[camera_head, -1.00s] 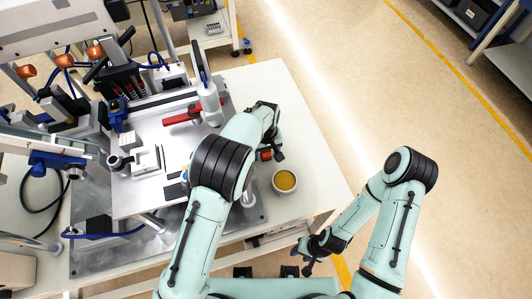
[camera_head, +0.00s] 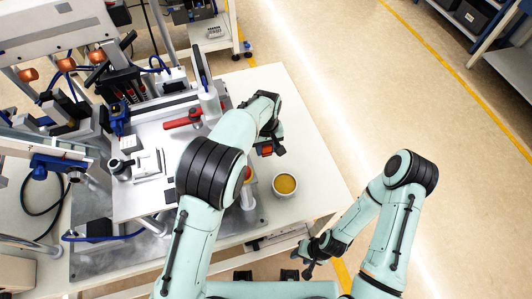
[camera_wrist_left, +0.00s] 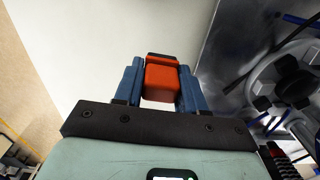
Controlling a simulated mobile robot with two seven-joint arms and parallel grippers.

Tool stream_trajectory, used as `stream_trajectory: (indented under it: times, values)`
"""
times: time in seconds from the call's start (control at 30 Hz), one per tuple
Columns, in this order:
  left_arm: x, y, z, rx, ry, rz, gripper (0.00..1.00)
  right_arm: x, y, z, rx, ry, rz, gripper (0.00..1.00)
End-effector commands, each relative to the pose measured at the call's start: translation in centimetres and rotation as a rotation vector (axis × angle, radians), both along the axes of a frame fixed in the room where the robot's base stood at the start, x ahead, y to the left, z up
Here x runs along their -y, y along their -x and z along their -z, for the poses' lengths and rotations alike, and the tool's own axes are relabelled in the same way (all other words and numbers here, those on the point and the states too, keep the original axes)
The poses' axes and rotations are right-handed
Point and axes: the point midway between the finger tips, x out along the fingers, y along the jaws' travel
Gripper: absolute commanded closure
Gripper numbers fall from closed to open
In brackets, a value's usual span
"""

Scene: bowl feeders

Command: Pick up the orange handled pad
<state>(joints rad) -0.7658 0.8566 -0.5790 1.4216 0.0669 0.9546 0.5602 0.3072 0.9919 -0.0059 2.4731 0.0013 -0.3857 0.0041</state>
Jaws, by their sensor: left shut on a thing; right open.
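The orange handled pad shows as an orange block (camera_wrist_left: 162,78) with a dark strip along its far end. In the left wrist view it sits between the two blue fingers of my left gripper (camera_wrist_left: 160,72), which is shut on it. In the head view the gripper (camera_head: 268,147) is over the right part of the white table, with a bit of the orange block (camera_head: 266,151) showing beneath. I cannot tell how far the pad is above the table. My right gripper (camera_head: 307,260) is open and empty, low and off the table's front edge.
A white bowl (camera_head: 285,194) with yellow-brown contents stands just below my left gripper. A fixture plate with a red-handled clamp (camera_head: 182,121) and feeder machinery fills the left. The white table (camera_head: 301,136) is clear to the right of the gripper.

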Motion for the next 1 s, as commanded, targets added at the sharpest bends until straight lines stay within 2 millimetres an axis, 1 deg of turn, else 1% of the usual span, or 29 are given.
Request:
stream_trajectory:
  times: [0.03,0.2,0.3,0.4,0.5,0.6,0.7,0.97,1.0]
  values:
    - [0.1,-0.2,-1.9,0.007,0.004,0.0,0.91,0.0,-0.2,-0.3,0.002,0.0,0.0,0.57]
    - [0.1,-0.1,-6.9,0.006,0.004,0.0,0.91,0.0,-0.7,-0.9,0.008,-0.001,0.0,0.57]
    - [0.0,-0.2,-9.5,0.006,0.004,-0.001,0.91,0.0,-1.0,-1.3,0.012,0.0,0.0,0.57]
    - [0.0,-0.1,-11.6,0.004,0.002,0.0,0.91,0.0,-1.4,-1.6,0.016,0.0,0.0,0.57]
    - [0.0,-0.1,-13.1,0.003,0.002,0.0,0.91,0.0,-1.6,-1.9,0.019,0.0,0.0,0.57]
    - [0.0,0.0,-14.0,0.001,0.001,0.0,0.91,0.0,-1.8,-2.1,0.02,0.0,0.0,0.57]
    - [0.0,0.0,-14.4,0.001,0.0,0.0,0.91,0.0,-1.8,-2.1,0.021,0.001,0.0,0.57]
    - [0.0,0.0,-14.4,-0.001,0.0,0.0,0.91,0.0,-1.8,-2.1,0.02,0.0,0.0,0.57]
    - [0.0,0.0,-14.4,-0.001,0.0,0.0,0.67,0.0,-1.8,-2.1,0.02,0.0,0.0,0.57]
